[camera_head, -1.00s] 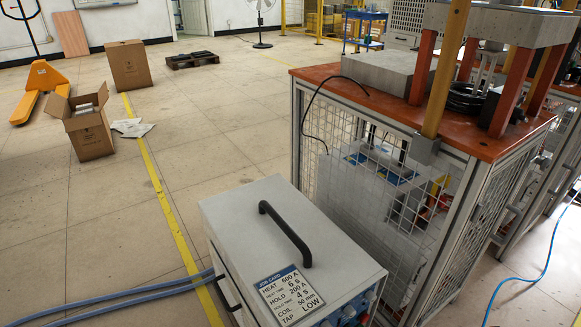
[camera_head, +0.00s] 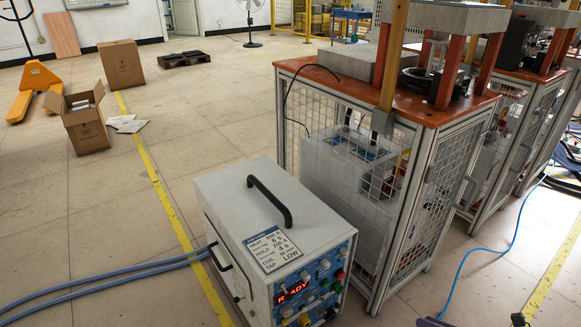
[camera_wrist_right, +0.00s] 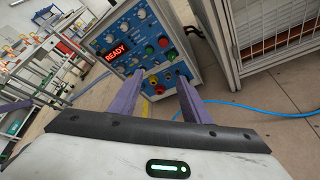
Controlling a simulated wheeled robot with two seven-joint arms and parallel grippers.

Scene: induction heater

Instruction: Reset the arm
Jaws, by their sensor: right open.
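The induction heater (camera_head: 262,225) is a pale grey box with a black top handle, standing on the floor. Its blue control panel (camera_head: 312,284) faces the lower right and its red display reads READY. The panel also shows in the right wrist view (camera_wrist_right: 140,45), with green, yellow and red buttons. My right gripper (camera_wrist_right: 160,78) has its two purple fingers apart, with nothing between them, in front of the panel and apart from it. In the head view only small dark parts at the bottom edge may belong to it. My left gripper is not in view.
A caged workstation (camera_head: 345,165) with an orange top stands right behind the heater. Blue-grey hoses (camera_head: 110,285) run left from the heater. A blue cable (camera_head: 480,252) crosses the floor at the right. An open carton (camera_head: 86,128) and an orange pallet jack (camera_head: 36,85) stand far left.

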